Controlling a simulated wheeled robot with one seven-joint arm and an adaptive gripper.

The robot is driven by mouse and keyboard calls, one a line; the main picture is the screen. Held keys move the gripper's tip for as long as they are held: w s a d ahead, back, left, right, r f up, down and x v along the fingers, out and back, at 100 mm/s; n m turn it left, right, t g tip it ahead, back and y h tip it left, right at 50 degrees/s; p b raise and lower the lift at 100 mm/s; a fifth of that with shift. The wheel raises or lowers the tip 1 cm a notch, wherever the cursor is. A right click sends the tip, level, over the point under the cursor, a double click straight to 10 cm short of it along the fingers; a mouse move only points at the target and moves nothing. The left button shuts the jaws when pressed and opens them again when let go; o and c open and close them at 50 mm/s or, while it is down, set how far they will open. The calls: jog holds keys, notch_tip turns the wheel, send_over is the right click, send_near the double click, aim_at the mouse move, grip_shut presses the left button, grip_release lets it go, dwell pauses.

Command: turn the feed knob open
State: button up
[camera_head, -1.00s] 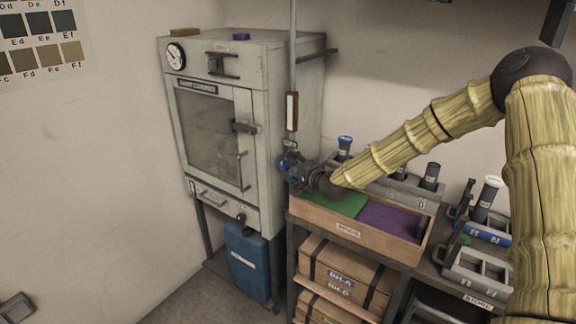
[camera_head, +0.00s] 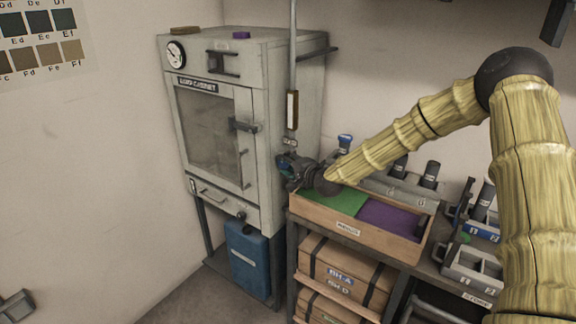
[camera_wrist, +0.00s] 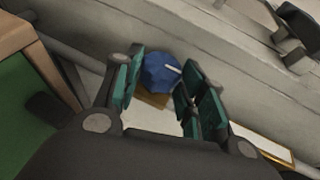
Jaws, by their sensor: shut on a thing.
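The feed knob is a blue round knob (camera_wrist: 160,72) with a pale pointer mark. It sits on the vertical pipe (camera_head: 292,60) beside the cabinet. In the wrist view it lies between my gripper's two green-padded fingers (camera_wrist: 160,85), with a finger on each side. In the head view my gripper (camera_head: 287,168) is at the pipe's lower part and hides most of the knob. My gripper is shut on the knob. The exact contact of the pads is hard to see.
The grey cabinet (camera_head: 245,95) stands just left of the pipe, with handles jutting out. Below my gripper is a wooden tray (camera_head: 378,245) with green and purple sections. Racks with dark bottles (camera_head: 430,175) stand to the right. A blue container (camera_head: 247,260) is under the cabinet.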

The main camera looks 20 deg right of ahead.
jog(key=shift+r, duration=0.15)
jog(key=g+p, duration=0.1)
jog(key=h+p, duration=0.1)
jog(key=p, duration=0.1)
jog(key=shift+a+r+n+g, duration=0.1)
jog(key=shift+r+n+g, duration=0.2)
jog(key=shift+r+g, duration=0.1)
jog(key=g+p, duration=0.1)
jog(key=p, duration=0.1)
jog(key=g+h+p, duration=0.1)
jog(key=p, duration=0.1)
jog(key=shift+w+a+r+n+g, duration=0.2)
jog(key=shift+n+g, duration=0.1)
jog(key=shift+n, duration=0.1)
jog(key=g+h+p, duration=0.1)
jog(key=p, duration=0.1)
jog(key=g+h+p, duration=0.1)
jog(key=p, duration=0.1)
jog(key=shift+w+a+r+n+g, duration=0.1)
jog(key=shift+w+r+n+g, duration=0.05)
jog(key=shift+w+n+g, duration=0.2)
jog(key=shift+w+a+n+g+h+p, duration=0.15)
jog(key=shift+n+g+h+p, duration=0.2)
jog(key=shift+g+h+p, duration=0.6)
jog(key=shift+g+p, duration=0.35)
jog(key=shift+g, duration=0.05)
jog(key=o, duration=1)
